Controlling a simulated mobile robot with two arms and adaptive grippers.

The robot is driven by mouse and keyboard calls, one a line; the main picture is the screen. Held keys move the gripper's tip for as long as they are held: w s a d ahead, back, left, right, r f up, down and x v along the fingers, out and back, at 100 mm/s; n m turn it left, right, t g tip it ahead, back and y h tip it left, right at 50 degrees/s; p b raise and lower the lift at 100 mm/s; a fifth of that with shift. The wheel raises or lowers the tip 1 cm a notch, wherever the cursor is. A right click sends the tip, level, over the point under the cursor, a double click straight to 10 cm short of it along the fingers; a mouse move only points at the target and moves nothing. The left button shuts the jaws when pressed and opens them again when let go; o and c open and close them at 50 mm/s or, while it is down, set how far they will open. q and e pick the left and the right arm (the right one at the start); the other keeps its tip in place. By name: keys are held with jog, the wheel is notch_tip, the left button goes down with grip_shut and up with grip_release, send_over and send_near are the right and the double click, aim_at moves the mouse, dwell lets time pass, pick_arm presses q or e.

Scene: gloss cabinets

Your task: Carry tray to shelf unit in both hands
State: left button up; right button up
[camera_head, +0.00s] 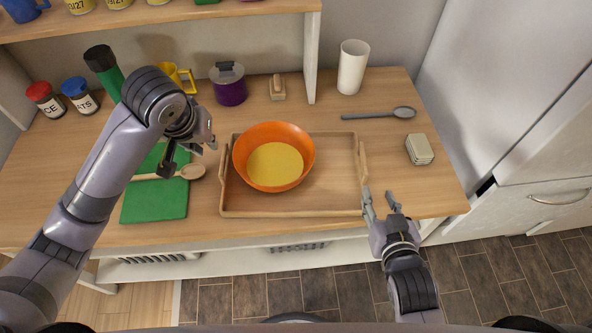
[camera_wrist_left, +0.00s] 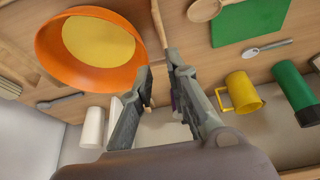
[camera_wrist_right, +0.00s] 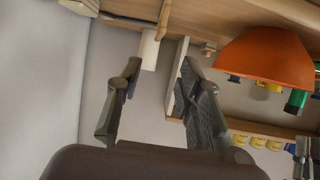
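The wooden tray (camera_head: 335,192) lies flat on the counter, with a handle on its left and right sides. An orange bowl (camera_head: 273,135) with a yellow inside sits in it. My left gripper (camera_head: 192,153) is open beside the tray's left handle. In the left wrist view a tray handle (camera_wrist_left: 158,22) shows at the open fingertips (camera_wrist_left: 157,62); whether it touches them is unclear. My right gripper (camera_head: 382,196) is open at the tray's front right corner, below the right handle (camera_head: 362,160). Its spread fingers (camera_wrist_right: 158,65) show nothing held.
A shelf (camera_head: 170,14) with cups and cans runs above the counter. A green board (camera_head: 155,203) with a wooden spoon (camera_head: 190,172) lies left of the tray. A white cup (camera_head: 353,66), a grey spoon (camera_head: 400,112) and a small box (camera_head: 419,149) stand or lie right.

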aim_at(223, 158)
pick_arm(q)
jog(key=shift+r, duration=0.3)
pick_arm(e)
jog(key=shift+r, duration=0.2)
pick_arm(q)
jog(key=shift+f, duration=0.15)
pick_arm(e)
jog(key=shift+w, duration=0.1)
